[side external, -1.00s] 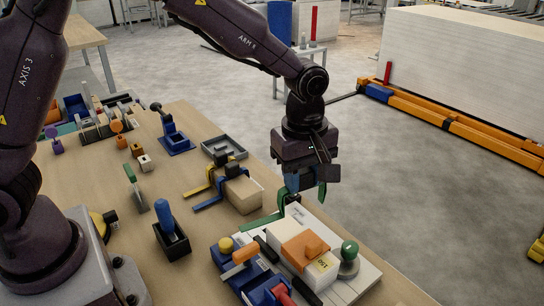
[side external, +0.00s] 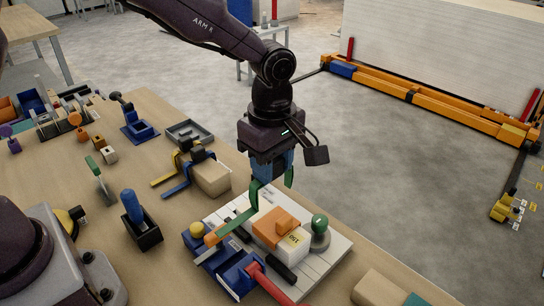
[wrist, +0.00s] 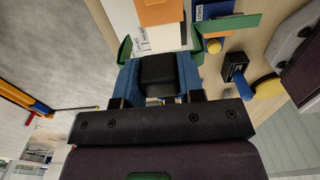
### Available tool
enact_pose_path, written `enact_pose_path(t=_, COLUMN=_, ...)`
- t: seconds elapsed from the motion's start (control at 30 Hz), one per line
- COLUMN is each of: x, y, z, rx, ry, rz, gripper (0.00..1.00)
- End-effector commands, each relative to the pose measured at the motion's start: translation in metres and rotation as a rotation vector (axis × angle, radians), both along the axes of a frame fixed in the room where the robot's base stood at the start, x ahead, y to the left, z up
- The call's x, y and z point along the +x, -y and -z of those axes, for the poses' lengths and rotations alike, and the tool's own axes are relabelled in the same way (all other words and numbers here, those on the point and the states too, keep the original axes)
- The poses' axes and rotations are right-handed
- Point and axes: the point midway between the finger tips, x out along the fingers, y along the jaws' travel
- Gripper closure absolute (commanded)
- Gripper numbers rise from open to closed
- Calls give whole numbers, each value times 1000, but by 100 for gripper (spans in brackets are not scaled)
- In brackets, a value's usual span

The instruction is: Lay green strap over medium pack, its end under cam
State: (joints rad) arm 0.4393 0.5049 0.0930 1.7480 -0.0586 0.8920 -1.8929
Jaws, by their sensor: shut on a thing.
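My gripper (side external: 271,186) is shut on the black end block (wrist: 157,72) of the green strap, above the back edge of a white board. The green strap (side external: 238,222) slants down from the gripper to the front left, near an orange lever (side external: 214,237). A white block (side external: 294,249) with an orange saddle on top, likely the medium pack, sits on the board just in front of the gripper; the strap is beside it, not over it. A blue clamp (side external: 236,277) with a red handle stands at the board's left; I cannot tell which part is the cam.
A beige box (side external: 211,179) with yellow and blue straps beside it lies left of the gripper. A green knob (side external: 320,224) stands right of the white block. A black holder with a blue handle (side external: 132,207) is at the left. Another box (side external: 377,289) is at the front right.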

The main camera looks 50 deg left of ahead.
Motion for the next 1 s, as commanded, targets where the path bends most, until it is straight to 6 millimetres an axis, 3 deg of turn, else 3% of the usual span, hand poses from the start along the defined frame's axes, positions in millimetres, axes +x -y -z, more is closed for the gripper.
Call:
enact_pose_path(t=0.5, x=0, y=0, z=42, rx=1, ry=0, rz=2, gripper=88)
enact_pose_path(t=1.0, x=0, y=0, z=46, rx=0, ry=1, rz=1, gripper=88)
